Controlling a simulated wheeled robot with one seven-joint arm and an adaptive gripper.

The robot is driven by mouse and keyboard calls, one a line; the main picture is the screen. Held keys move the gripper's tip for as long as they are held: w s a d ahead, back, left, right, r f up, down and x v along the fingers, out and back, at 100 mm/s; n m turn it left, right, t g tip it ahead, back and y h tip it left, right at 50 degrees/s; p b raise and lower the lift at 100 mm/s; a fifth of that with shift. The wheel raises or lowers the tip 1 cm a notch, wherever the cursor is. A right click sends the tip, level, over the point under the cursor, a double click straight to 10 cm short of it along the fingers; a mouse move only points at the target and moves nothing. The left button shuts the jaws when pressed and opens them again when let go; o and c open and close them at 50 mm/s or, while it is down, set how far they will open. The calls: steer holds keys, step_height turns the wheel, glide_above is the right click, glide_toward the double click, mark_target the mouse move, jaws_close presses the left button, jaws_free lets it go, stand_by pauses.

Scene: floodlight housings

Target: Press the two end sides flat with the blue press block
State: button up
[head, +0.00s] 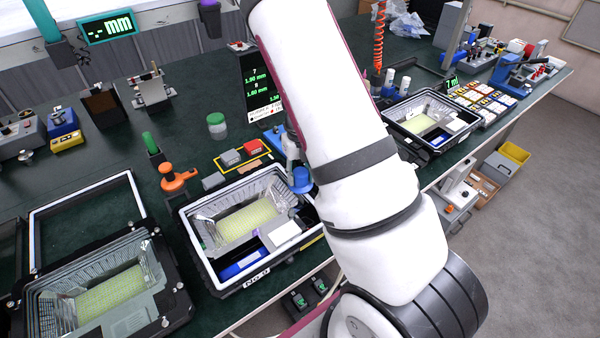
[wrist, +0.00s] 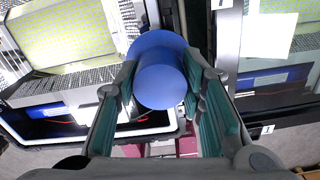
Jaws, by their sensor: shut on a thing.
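The blue press block (wrist: 163,72) is a round blue piece with a wider disc and a narrower knob. My gripper (wrist: 160,95) is shut on it between two teal-padded fingers in the wrist view. In the head view the block (head: 302,183) is over the right rim of the middle floodlight housing (head: 190,240), and my arm hides most of the gripper. This housing has a white gasket, a yellow-green LED panel (head: 248,220) and shiny ribbed reflector sides around it. The panel also shows in the wrist view (wrist: 62,32). I cannot tell whether the block touches anything.
An open housing (head: 95,292) stands at the front left and another housing (head: 432,122) at the right. Behind the middle one are a yellow-edged tool mat (head: 243,158), an orange tool (head: 178,178), a green-lidded jar (head: 216,125) and a gauge display (head: 262,90).

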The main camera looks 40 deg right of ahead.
steer(key=shift+f, duration=0.45)
stand_by(0.5)
steer(key=shift+r, duration=0.1)
steer(key=shift+r+p, duration=1)
steer(key=shift+r, duration=1.45)
